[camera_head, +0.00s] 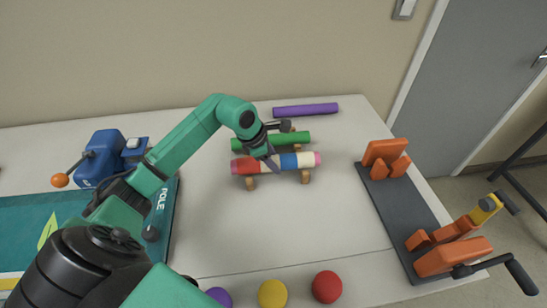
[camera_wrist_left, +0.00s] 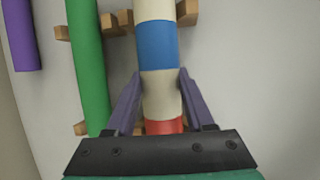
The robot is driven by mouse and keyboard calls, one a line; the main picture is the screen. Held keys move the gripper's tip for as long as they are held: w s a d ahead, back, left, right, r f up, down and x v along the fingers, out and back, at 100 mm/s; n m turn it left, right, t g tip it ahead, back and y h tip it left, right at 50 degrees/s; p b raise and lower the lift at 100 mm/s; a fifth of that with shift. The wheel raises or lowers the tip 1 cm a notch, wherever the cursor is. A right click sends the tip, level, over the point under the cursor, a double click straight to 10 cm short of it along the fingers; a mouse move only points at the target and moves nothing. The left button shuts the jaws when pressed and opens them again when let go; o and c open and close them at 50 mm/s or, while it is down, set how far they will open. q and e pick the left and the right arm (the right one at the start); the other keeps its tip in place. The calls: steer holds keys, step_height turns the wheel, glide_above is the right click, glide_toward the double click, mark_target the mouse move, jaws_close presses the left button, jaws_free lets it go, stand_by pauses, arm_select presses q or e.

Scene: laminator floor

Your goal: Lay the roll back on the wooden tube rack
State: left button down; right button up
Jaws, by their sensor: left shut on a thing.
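A striped roll (camera_head: 297,160) with red, cream, blue and pink parts lies level over the front wooden pegs of the tube rack (camera_head: 305,177). My left gripper (camera_head: 271,160) is shut on the roll from above, near its red end. In the left wrist view, the fingers (camera_wrist_left: 158,76) stand on both sides of a cream band of the roll (camera_wrist_left: 157,45), with rack wood (camera_wrist_left: 190,18) showing beside it. I cannot tell whether the roll's weight rests on the pegs. My right gripper is not in view.
A green roll (camera_head: 305,138) lies on the rack behind the striped one, and a purple roll (camera_head: 305,110) lies farther back. A blue machine (camera_head: 102,158) stands left, and a dark board with orange clamps (camera_head: 395,215) right. Balls (camera_head: 327,287) lie at the front. The middle table is clear.

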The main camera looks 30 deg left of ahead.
arm_select(q)
steer(key=shift+f, duration=0.5)
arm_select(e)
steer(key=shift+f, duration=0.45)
arm_select(q)
steer(key=shift+r, duration=0.1)
steer(key=shift+c, duration=1)
jaws_free()
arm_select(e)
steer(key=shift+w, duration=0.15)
arm_select(q)
steer(key=b+v, duration=0.2)
steer(key=v, duration=1.2)
steer(key=shift+r, duration=0.2)
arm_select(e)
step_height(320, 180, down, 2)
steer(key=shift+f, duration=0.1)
